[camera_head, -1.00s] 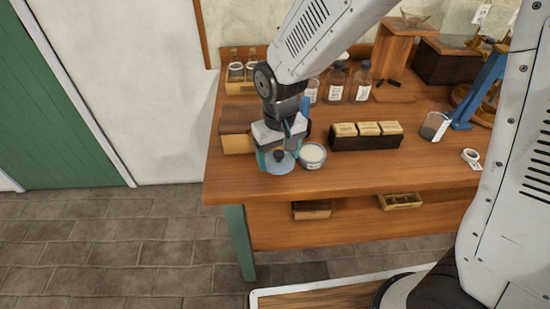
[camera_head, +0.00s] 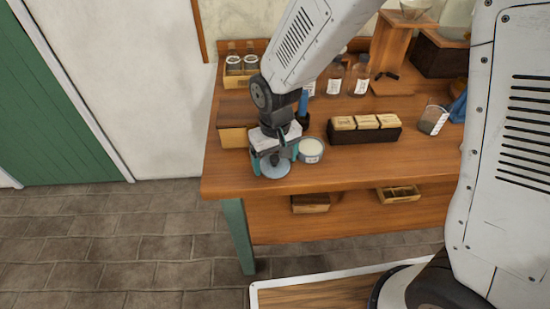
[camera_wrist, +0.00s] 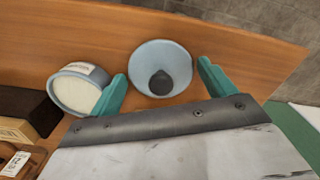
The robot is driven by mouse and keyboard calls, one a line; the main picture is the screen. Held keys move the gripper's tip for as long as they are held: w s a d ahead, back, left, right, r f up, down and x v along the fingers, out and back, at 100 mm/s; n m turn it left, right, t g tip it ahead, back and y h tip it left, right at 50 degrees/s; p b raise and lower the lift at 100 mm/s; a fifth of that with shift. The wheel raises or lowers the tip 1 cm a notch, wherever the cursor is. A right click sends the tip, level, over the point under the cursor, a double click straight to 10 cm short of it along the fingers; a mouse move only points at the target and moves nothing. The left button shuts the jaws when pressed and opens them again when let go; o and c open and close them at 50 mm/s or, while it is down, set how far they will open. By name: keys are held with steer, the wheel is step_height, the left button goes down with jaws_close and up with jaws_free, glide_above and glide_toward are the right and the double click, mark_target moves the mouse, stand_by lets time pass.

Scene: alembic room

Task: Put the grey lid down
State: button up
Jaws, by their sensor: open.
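The grey lid (camera_head: 274,171) lies on the wooden table near its front left corner. In the wrist view the lid (camera_wrist: 161,66) is a pale blue-grey disc with a dark round knob. My gripper (camera_head: 273,160) is just above it. Its teal fingers (camera_wrist: 162,80) are spread wide, one on each side of the knob, with a clear gap to it. An open round tin (camera_head: 311,150) with pale contents stands close to the right of the lid; in the wrist view the tin (camera_wrist: 79,89) is beside the left finger.
A dark block with several cream labelled boxes (camera_head: 365,128) is right of the tin. A wooden box (camera_head: 236,125) is behind left of my gripper, with bottles (camera_head: 333,79) at the back. The front strip of the table (camera_head: 400,168) is bare.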

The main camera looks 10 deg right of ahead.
mark_target(276, 158)
step_height(276, 158, up, 12)
steer(key=shift+r, duration=0.2)
steer(key=s+d+r+m, duration=0.1)
steer(key=s+d+r, duration=0.3)
steer(key=d, duration=0.2)
steer(key=s+d+r+m, duration=0.1)
steer(key=s+d+r, duration=0.25)
steer(key=d, duration=0.35)
steer(key=s+d+r+m+t, duration=0.1)
steer(key=s+d+r+m, duration=0.1)
steer(key=s+d, duration=0.5)
steer(key=s, duration=0.5)
steer(key=shift+d+r, duration=0.35)
steer(key=shift+d, duration=0.05)
